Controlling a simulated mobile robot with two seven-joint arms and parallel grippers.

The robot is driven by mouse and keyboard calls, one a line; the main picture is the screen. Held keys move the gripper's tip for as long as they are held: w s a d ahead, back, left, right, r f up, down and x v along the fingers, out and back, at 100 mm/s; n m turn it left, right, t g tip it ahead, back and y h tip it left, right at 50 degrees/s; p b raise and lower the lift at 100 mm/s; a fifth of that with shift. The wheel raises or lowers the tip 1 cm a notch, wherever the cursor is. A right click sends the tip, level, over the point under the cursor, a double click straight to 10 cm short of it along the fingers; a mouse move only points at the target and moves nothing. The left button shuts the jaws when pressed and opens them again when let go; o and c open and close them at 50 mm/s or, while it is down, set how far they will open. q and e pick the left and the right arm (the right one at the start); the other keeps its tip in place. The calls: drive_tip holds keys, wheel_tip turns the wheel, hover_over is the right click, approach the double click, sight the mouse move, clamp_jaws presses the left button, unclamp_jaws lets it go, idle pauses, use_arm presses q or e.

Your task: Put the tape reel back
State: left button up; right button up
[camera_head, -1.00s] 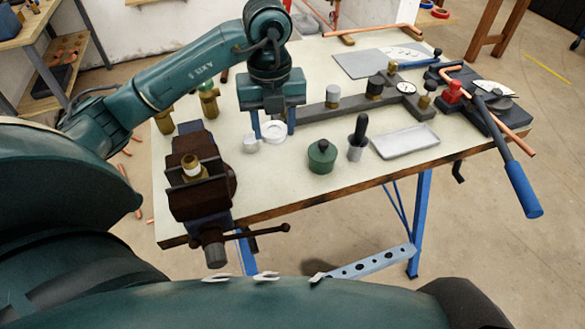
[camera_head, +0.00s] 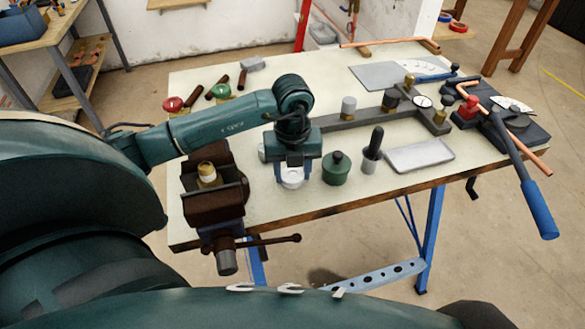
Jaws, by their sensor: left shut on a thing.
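The white tape reel (camera_head: 292,179) is a small ring at the front middle of the workbench (camera_head: 325,193). My left gripper (camera_head: 292,168) reaches down over it and is shut on it. The gripper body covers the reel's far side, and I cannot tell whether the reel touches the bench top. My right gripper is not in view.
A vise (camera_head: 214,188) with a brass fitting stands to the left. A green pot (camera_head: 336,170), a brush in a grey cup (camera_head: 371,153) and a pale tray (camera_head: 420,155) stand to the right. A small white piece (camera_head: 262,153) is partly hidden beside the gripper.

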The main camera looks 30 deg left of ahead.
sight(292, 174)
use_arm(q)
drive_tip(key=shift+f, duration=0.15)
drive_tip(key=o, duration=0.8)
wheel_tip(292, 174, up, 12)
drive_tip(key=shift+r+b, duration=0.2)
drive_tip(key=shift+b, duration=0.1)
idle(0.4)
